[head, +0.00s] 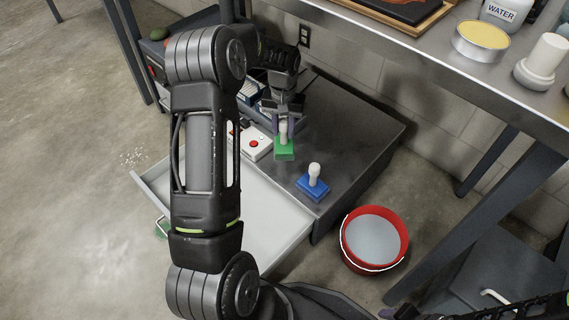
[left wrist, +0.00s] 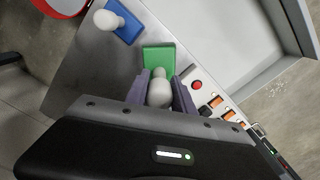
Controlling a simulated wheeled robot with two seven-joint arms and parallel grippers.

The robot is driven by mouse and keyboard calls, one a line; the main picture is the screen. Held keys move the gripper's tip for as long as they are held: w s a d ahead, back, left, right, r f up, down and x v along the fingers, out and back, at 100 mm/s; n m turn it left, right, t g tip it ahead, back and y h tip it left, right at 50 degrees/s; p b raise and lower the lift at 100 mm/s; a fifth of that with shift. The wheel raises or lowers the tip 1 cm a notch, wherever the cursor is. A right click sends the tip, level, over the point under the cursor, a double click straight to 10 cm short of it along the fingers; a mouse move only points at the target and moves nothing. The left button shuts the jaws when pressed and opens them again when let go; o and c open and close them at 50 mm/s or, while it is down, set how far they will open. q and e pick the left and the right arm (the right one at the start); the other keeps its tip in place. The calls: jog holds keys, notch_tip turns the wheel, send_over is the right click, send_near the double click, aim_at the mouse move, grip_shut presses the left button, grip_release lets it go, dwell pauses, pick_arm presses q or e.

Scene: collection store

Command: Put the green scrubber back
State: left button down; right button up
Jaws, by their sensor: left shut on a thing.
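The green scrubber (head: 284,149) has a green block and a white knob handle. My left gripper (head: 283,122) is shut on its handle, over the dark cabinet top (head: 345,128). In the left wrist view the green block (left wrist: 158,60) shows beyond my left gripper's fingers (left wrist: 160,88), with the white knob between them. I cannot tell whether the block touches the cabinet top. A blue scrubber (head: 313,184) with a white knob stands on the cabinet top to the right of it. My right gripper is not in view.
A white control box (head: 251,142) with a red button sits left of the green scrubber. An open, empty-looking drawer (head: 262,205) juts out in front. A red bucket (head: 374,240) stands on the floor at right. A metal table (head: 440,60) overhangs the upper right.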

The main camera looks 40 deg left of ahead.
aim_at(284, 143)
pick_arm(q)
jog(key=shift+f+b, duration=0.75)
jog(key=shift+f, duration=1.65)
jog(key=shift+f+b, duration=1)
jog(key=shift+f, duration=1.5)
jog(key=shift+f, duration=0.2)
jog(key=c, duration=1.1)
grip_release()
jog(key=shift+r, duration=0.1)
notch_tip(284, 143, up, 12)
jog(key=p, duration=0.4)
jog(key=shift+r, duration=0.1)
